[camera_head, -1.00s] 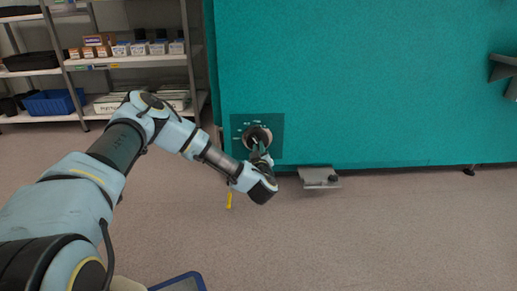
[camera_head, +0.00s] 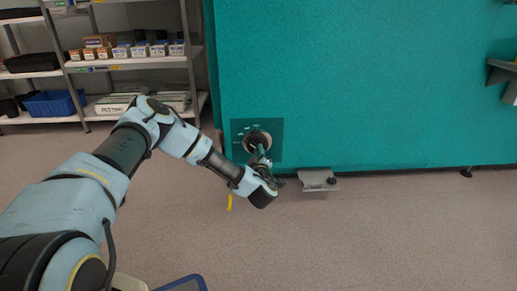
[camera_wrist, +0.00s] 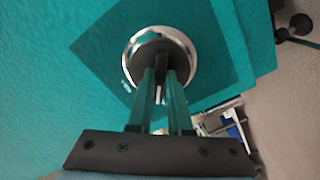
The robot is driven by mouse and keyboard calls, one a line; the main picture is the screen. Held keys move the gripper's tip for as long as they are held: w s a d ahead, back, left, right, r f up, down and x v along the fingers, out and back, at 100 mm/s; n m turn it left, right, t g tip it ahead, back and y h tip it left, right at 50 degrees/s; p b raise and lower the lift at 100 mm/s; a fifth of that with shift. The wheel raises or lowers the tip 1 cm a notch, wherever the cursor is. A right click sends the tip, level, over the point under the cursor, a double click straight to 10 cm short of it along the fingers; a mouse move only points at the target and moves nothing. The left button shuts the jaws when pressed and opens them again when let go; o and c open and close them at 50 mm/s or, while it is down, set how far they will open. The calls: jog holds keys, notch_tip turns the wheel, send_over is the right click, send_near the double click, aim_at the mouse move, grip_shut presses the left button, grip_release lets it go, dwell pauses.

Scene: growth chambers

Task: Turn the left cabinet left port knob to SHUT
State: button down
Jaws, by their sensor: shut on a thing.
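The port knob (camera_wrist: 134,49) has a round shiny metal rim and a dark face with a raised grip bar (camera_wrist: 161,66) across it. It sits on a darker teal square panel (camera_head: 277,135) low on the teal cabinet (camera_head: 370,80). My gripper (camera_wrist: 161,84) is shut on the knob's bar, one finger on each side. In the head view my gripper (camera_head: 259,158) reaches up to the knob (camera_head: 258,136) from below right and partly covers it. The label marks on the panel are too small to read.
A grey bracket (camera_head: 318,180) sticks out low from the cabinet, right of my gripper. Shelving (camera_head: 120,62) with boxes and a blue bin (camera_head: 50,103) stands at the left.

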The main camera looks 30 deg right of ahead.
jog(key=shift+r+n+p, duration=0.1)
jog(key=shift+n+p, duration=1.2)
jog(key=shift+n, duration=2.4)
jog(key=c, duration=0.8)
grip_release()
jog(key=shift+c, duration=0.2)
jog(key=p+v, duration=0.3)
jog(key=v, duration=0.8)
jog(key=shift+p, duration=0.4)
